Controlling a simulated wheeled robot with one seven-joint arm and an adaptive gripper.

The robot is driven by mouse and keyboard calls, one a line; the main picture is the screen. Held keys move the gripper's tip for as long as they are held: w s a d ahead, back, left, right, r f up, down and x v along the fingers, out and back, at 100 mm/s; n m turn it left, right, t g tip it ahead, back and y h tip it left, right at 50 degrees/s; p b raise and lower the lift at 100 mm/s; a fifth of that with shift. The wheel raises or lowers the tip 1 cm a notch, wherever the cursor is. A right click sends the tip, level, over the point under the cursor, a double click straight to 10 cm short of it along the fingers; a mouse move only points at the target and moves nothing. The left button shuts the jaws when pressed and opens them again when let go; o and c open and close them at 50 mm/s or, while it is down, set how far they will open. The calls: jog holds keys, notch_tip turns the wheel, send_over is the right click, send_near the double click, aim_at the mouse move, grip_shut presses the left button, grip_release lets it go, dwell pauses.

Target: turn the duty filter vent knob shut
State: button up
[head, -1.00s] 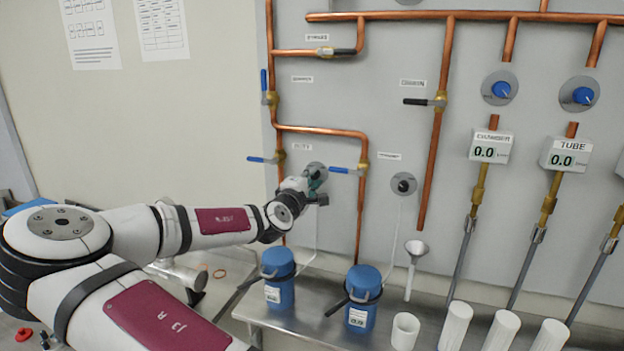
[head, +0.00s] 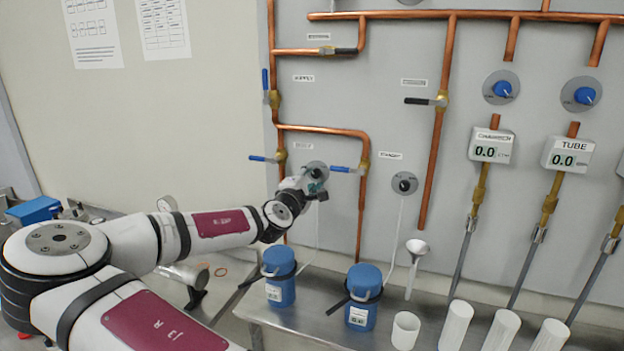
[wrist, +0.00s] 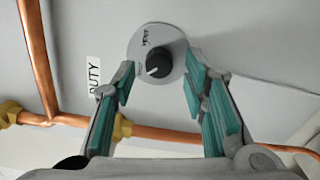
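The duty filter vent knob is a small black knob (wrist: 158,64) with a white pointer line, on a round grey plate (wrist: 160,40) marked VENT. A DUTY label (wrist: 94,76) is left of it in the wrist view. My gripper (wrist: 158,72) is open, with its teal-padded fingers on either side of the knob and visible gaps to it. The wrist view does not settle how far the fingertips are from the panel. In the head view my gripper (head: 316,186) is at the plate (head: 317,168) and partly covers it.
Blue-handled valves (head: 262,158) and (head: 347,170) sit on copper pipes either side of my gripper. A similar standby vent knob (head: 404,185) is to the right. Blue flasks (head: 280,288) and (head: 362,310) stand on the metal bench below.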

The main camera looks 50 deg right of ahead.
jog(key=v, duration=1.2)
dwell(0.6)
